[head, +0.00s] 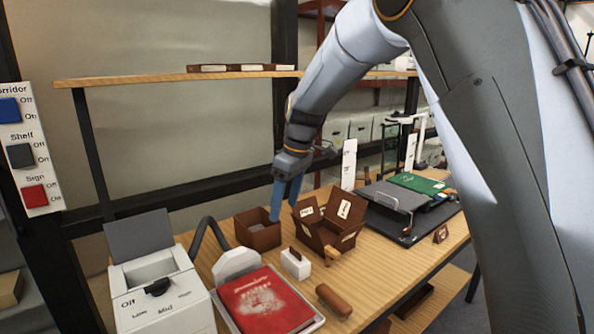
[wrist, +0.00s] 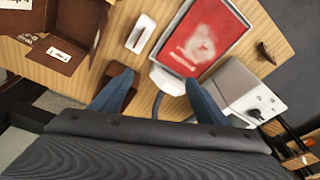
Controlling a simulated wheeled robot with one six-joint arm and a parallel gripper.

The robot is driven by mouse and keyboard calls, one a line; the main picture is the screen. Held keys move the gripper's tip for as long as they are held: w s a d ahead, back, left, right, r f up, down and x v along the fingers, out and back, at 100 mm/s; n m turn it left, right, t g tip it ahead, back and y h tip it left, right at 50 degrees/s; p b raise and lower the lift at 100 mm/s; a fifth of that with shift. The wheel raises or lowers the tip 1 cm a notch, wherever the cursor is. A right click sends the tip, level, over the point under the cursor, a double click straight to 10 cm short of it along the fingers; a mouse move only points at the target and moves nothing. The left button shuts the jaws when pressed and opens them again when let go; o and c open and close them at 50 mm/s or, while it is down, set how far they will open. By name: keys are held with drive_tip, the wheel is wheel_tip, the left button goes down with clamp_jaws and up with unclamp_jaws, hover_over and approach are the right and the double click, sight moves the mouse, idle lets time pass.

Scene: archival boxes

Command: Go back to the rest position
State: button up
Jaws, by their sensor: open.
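My gripper (head: 284,207) is open, with its blue fingers pointing down over the table. In the wrist view its two fingers (wrist: 158,90) are spread wide with nothing held between them. In the head view one fingertip overlaps the small open brown box (head: 258,236); I cannot tell whether it is above the rim or inside. In the wrist view part of a brown surface shows by the left finger. A larger brown box with raised flaps (head: 318,236) stands just right of the small one; it also shows in the wrist view (wrist: 72,22).
The wooden table (head: 375,277) also holds a red book (head: 265,302) on a tray, a white block (head: 296,264), a brown roller (head: 333,300), a white dial machine (head: 160,290) and a green folder (head: 418,183). A wooden shelf (head: 130,81) runs behind.

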drive_tip(key=s+d+f+m, duration=0.3)
drive_tip(key=s+d+m, duration=0.1)
drive_tip(key=s+d, duration=0.3)
drive_tip(key=s+d+f+m+h, duration=0.1)
drive_tip(key=s+d+f+m, duration=0.3)
drive_tip(key=s+d, duration=0.4)
drive_tip(key=s+d+f+m+h, duration=0.1)
drive_tip(key=s+d+f+m, duration=0.2)
drive_tip(key=s+d, duration=0.4)
drive_tip(key=s+m, duration=0.1)
drive_tip(key=s, duration=0.6)
drive_tip(key=shift+s+d+f+m, duration=0.15)
drive_tip(key=shift+d+f+m, duration=0.15)
drive_tip(key=shift+f, duration=0.05)
